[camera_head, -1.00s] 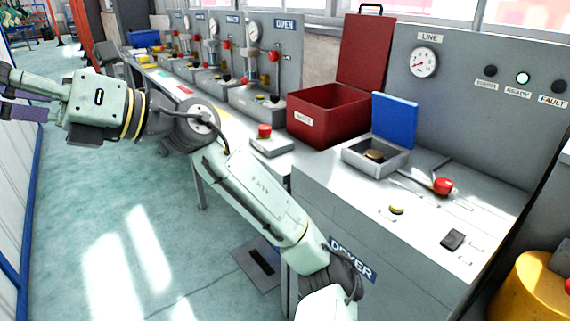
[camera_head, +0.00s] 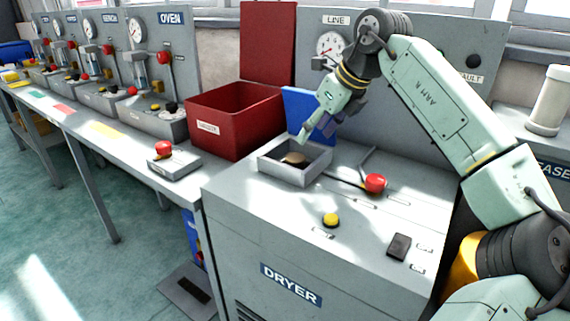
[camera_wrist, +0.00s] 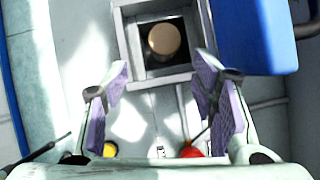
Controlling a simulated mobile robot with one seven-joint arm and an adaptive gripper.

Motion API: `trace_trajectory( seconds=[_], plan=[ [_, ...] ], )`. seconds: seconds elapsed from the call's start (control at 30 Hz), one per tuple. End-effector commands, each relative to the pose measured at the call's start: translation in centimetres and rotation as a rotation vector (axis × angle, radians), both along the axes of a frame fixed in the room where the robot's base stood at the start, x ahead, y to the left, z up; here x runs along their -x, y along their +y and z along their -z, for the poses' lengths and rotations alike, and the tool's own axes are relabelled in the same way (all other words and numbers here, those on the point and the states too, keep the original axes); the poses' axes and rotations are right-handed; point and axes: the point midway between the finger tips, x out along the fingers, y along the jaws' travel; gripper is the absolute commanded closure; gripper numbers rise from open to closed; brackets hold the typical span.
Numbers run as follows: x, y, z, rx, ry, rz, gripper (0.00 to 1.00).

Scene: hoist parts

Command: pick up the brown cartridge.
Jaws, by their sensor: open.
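The brown cartridge (camera_head: 294,158) lies in the grey open-topped box (camera_head: 283,175) on top of the dryer. Its round brown top also shows in the wrist view (camera_wrist: 164,39), inside the square opening. My gripper (camera_head: 318,132) is above the box, pointing down, close to its right side and the blue lid (camera_head: 294,103). In the wrist view my gripper (camera_wrist: 163,76) is open and empty, with the cartridge beyond and roughly centred between the purple-padded fingertips. The fingers are apart from the cartridge.
The blue lid (camera_wrist: 255,38) stands open beside the box. A red case (camera_head: 235,125) stands to the left. On the dryer top (camera_head: 285,209) are a red-knobbed lever (camera_head: 375,183), a yellow button (camera_head: 331,220) and a dark switch (camera_head: 399,246). The front left top is clear.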

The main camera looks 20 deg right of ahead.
Motion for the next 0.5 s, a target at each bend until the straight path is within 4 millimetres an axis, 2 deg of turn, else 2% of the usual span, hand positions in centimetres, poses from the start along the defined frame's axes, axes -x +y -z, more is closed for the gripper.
trace_trajectory(
  seconds=[0.17, 0.5],
  plan=[
    [0.1, -0.6, 0.6, 0.009, 0.008, 0.013, 0.47],
    [-2.1, 0.6, 4.6, 0.007, 0.006, 0.010, 0.47]
  ],
)
